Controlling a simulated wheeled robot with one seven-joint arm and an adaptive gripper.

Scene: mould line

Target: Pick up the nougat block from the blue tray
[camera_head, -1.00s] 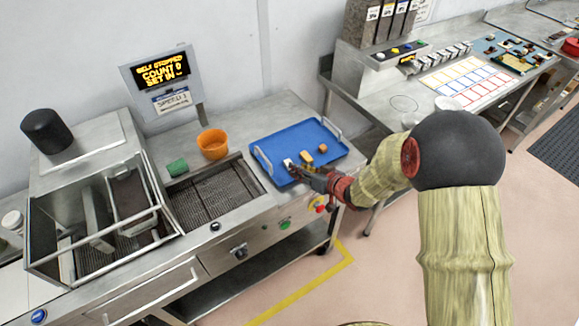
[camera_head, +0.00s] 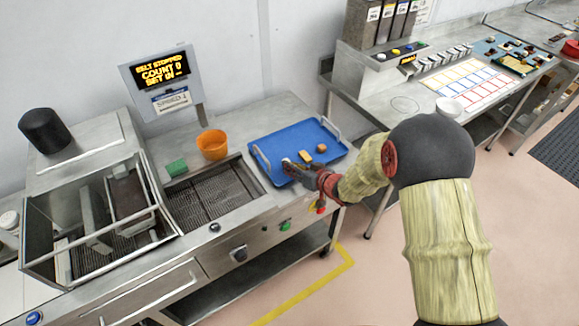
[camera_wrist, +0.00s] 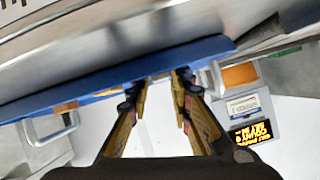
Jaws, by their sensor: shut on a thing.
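The blue tray (camera_head: 275,150) lies on the steel bench, with a pale handle at each end. A small whitish block, which looks like the nougat block (camera_head: 287,162), is at my fingertips over the tray's near left part. My gripper (camera_head: 291,167) is shut on it, reaching in from the right; the fingers partly hide it. In the wrist view the two fingers (camera_wrist: 158,88) stand a gap apart near the tray's edge (camera_wrist: 100,100), and the block cannot be made out clearly. I cannot tell whether the block still touches the tray.
A tan block (camera_head: 305,156) and an orange-brown block (camera_head: 321,148) lie on the tray close to my gripper. A display (camera_head: 160,75) rises behind.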

